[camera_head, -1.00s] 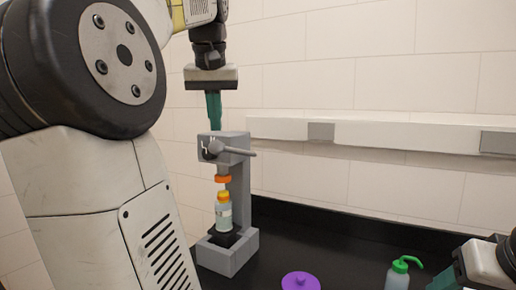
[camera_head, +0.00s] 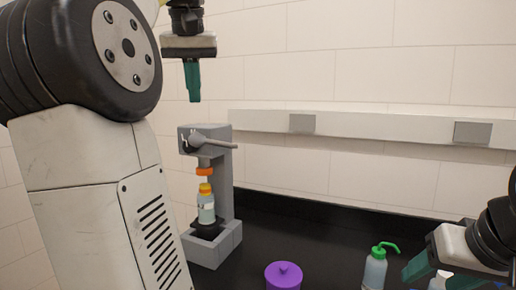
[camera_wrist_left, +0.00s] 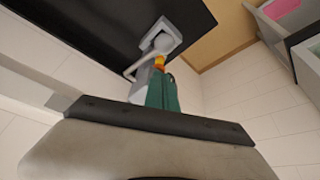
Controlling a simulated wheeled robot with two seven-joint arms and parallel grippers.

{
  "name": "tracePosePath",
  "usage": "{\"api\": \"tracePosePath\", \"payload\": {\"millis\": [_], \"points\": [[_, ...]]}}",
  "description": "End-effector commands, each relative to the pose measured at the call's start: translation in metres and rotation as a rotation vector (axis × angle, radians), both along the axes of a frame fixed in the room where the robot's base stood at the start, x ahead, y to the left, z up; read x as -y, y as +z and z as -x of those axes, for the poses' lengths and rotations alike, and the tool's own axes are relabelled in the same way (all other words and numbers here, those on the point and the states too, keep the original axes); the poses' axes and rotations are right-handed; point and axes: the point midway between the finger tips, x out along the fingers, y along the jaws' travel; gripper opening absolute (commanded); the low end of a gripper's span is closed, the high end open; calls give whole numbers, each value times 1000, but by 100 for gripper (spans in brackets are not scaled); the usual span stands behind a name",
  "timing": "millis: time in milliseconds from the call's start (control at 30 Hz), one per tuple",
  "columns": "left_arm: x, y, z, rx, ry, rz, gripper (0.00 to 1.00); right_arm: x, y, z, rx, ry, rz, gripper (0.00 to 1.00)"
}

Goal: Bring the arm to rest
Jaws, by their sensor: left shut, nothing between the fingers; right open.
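My left gripper (camera_head: 193,82) hangs in the air above the grey sample tap stand (camera_head: 226,180), with its green fingers shut and empty, pointing down. Its shut fingers also show in the left wrist view (camera_wrist_left: 162,92), with the tap stand behind them. The tap has a grey lever (camera_head: 212,144) and an orange nozzle (camera_head: 205,171). A bottle with a yellow-orange top (camera_head: 206,206) stands upright on the stand's base under the nozzle. My right gripper (camera_head: 415,268) is partly in view at the lower right, with a green finger showing; it is open.
A purple lidded container (camera_head: 284,275) and a wash bottle with a green top (camera_head: 375,268) stand on the black bench (camera_head: 310,228). A white item (camera_head: 440,280) is partly hidden by my right gripper. A pale rail (camera_head: 370,125) runs along the tiled wall.

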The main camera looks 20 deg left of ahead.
Motion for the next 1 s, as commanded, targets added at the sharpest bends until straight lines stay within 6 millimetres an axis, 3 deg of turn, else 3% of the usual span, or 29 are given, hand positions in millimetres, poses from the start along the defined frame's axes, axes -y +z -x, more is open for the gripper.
{"api": "tracePosePath", "payload": {"millis": [200,367,667,800,1000], "points": [[5,-6,0,5,-19,3,0,0,0,0,0,0,0,59],[31,-36,-1,27,-111,17,0,0,0,0,0,0,0,59],[114,-137,17,102,-336,67,0,0,0,0,0,0,0,59],[153,-192,38,135,-418,93,0,0,0,0,0,0,0,59],[194,-263,70,170,-495,120,0,0,0,0,0,0,0,59]]}}
